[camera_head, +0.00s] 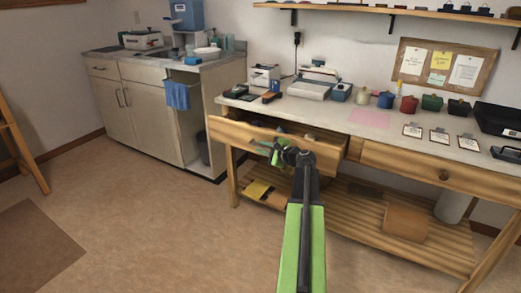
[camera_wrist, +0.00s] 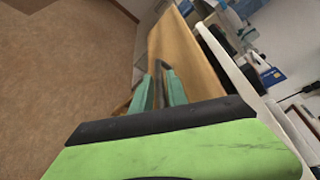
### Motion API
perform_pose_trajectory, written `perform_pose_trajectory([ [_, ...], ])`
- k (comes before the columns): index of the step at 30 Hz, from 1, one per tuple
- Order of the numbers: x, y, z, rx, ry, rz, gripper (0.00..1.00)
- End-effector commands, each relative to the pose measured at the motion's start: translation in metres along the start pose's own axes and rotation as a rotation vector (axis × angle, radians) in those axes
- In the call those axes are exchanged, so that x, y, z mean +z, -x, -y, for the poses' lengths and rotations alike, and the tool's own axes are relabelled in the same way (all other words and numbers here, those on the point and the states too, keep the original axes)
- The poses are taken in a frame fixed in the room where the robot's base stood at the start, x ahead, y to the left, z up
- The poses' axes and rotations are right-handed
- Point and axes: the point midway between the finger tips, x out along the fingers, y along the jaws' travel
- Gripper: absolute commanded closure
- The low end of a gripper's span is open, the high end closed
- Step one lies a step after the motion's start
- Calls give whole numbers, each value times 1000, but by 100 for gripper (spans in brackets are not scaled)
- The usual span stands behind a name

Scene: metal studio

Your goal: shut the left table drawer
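The left table drawer (camera_head: 232,131) is pulled out from under the workbench. Its wooden front stands at an angle to the table edge in the head view, and small items show inside it. The same wood panel (camera_wrist: 183,52) fills the upper middle of the wrist view. My gripper (camera_head: 270,149) is at the middle of this front, close to its outer face. Its teal fingers (camera_wrist: 158,88) point along the wood with a narrow gap between them.
The right drawer (camera_head: 400,166) is shut. The tabletop (camera_head: 345,117) bears devices, coloured pots and cards. A lower slatted shelf (camera_head: 350,222) holds a box (camera_head: 406,223). A counter (camera_head: 150,68) with cabinets stands at the left. The floor (camera_head: 140,220) in front is clear.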

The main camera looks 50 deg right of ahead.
Motion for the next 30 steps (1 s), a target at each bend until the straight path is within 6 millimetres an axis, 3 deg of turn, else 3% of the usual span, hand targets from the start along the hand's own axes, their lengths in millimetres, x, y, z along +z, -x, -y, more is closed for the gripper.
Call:
perform_pose_trajectory([
  [1, 0, 0, 0, 0, 0, 0, 81],
  [6, 0, 0, 0, 0, 0, 0, 100],
  [30, -1, 1, 0, 0, 0, -1, 100],
])
